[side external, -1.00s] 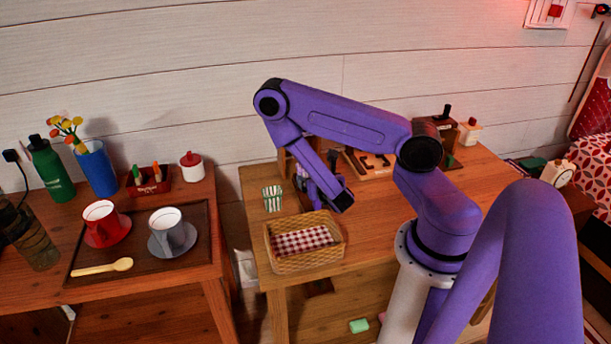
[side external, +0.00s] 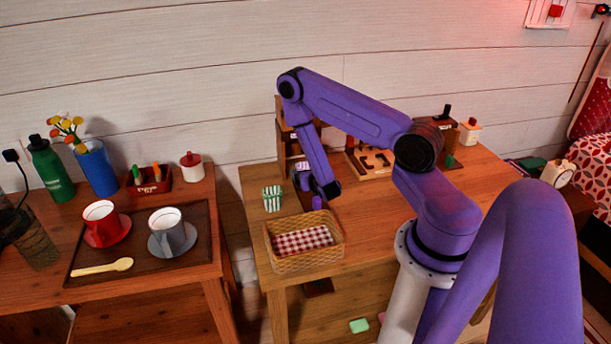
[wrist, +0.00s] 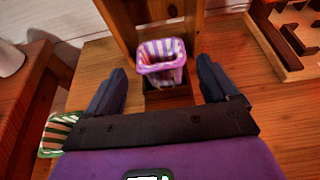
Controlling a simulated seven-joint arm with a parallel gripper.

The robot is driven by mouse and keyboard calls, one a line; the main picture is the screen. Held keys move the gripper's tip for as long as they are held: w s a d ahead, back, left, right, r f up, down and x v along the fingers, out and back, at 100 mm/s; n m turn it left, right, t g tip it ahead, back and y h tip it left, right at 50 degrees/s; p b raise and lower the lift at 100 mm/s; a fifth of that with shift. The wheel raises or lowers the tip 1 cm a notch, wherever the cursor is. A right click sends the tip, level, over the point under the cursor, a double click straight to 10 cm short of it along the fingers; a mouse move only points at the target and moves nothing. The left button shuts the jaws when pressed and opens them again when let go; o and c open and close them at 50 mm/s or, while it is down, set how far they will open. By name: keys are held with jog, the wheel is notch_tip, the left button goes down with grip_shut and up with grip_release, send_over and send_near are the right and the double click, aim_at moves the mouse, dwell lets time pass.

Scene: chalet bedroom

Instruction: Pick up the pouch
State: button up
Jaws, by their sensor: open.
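A purple-and-white striped pouch (wrist: 162,58) with an open top stands upright in or on a small dark wooden holder, in front of a wooden stand. In the side view the purple pouch (side external: 303,179) is small and partly hidden by my arm. My gripper (wrist: 161,72) is open and empty in the wrist view, with one dark finger to each side of the pouch's line. I cannot tell whether the fingertips reach beside it. A similar green-and-white striped pouch (side external: 272,198) stands on the table at the left; it also shows in the wrist view (wrist: 57,134).
A wicker basket (side external: 306,262) with a checked cloth sits at the table's front. A wooden stand (side external: 284,140) rises behind the purple pouch. A wooden tray with shapes (side external: 372,163) lies to the right. A second table at left holds cups and bottles.

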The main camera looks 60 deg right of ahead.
jog(key=shift+x, duration=2.8)
jog(key=shift+s+f, duration=0.15)
jog(key=shift+f, duration=0.05)
jog(key=c, duration=1.1)
jog(key=shift+c, duration=0.2)
jog(key=shift+r, duration=0.1)
notch_tip(320, 180, up, 28)
